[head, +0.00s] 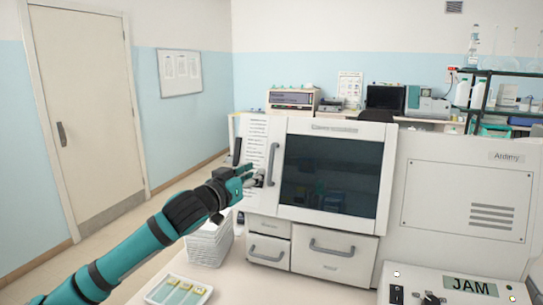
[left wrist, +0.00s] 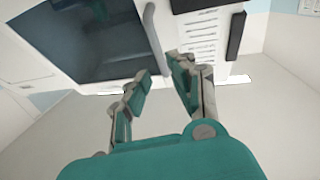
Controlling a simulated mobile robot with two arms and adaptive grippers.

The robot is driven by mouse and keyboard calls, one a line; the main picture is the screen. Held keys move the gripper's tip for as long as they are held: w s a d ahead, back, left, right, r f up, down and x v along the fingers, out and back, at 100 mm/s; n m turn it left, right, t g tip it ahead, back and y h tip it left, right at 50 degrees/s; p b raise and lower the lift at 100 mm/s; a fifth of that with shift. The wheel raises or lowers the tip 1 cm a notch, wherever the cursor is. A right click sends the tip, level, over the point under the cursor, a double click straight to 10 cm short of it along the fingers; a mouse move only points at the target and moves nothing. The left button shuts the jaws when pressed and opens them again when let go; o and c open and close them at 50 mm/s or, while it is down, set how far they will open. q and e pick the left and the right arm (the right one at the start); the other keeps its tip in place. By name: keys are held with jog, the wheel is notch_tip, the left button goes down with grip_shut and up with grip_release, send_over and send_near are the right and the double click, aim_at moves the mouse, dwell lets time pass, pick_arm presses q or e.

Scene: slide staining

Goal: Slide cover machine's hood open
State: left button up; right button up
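The slide cover machine (head: 335,125) is a white cabinet on the bench. Its hood (head: 332,172) has a dark window and looks shut. A grey vertical handle (head: 272,165) runs along the hood's left edge; it also shows in the left wrist view (left wrist: 154,35). My left gripper (head: 251,174) is just left of the handle's lower part. In the left wrist view its teal fingers (left wrist: 158,74) are apart with nothing between them, and the handle's lower end lies just beyond the fingertips. I cannot tell whether they touch it. My right gripper is not in view.
Drawers (head: 329,252) with grey handles sit below the hood. A white stack (head: 210,242) and a tray of slides (head: 178,291) stand at lower left. A box marked JAM (head: 468,287) is at lower right. A closed door (head: 86,110) is far left.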

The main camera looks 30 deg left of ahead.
aim_at(270, 164)
pick_arm(q)
jog(key=w, duration=0.2)
jog(key=w+r+p, duration=0.1)
jog(key=shift+w+p, duration=0.3)
jog(key=shift+w, duration=0.05)
jog(key=w, duration=0.1)
jog(key=w+p, duration=0.1)
jog(key=w, duration=0.3)
jog(key=shift+a+f+p, duration=0.2)
jog(key=shift+f+p, duration=0.15)
jog(key=shift+p, duration=0.05)
jog(key=shift+w, duration=0.15)
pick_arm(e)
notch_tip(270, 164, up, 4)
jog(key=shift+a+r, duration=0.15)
pick_arm(q)
jog(key=shift+f, duration=0.1)
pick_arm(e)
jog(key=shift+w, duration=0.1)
pick_arm(q)
jog(key=shift+c, duration=0.4)
grip_shut()
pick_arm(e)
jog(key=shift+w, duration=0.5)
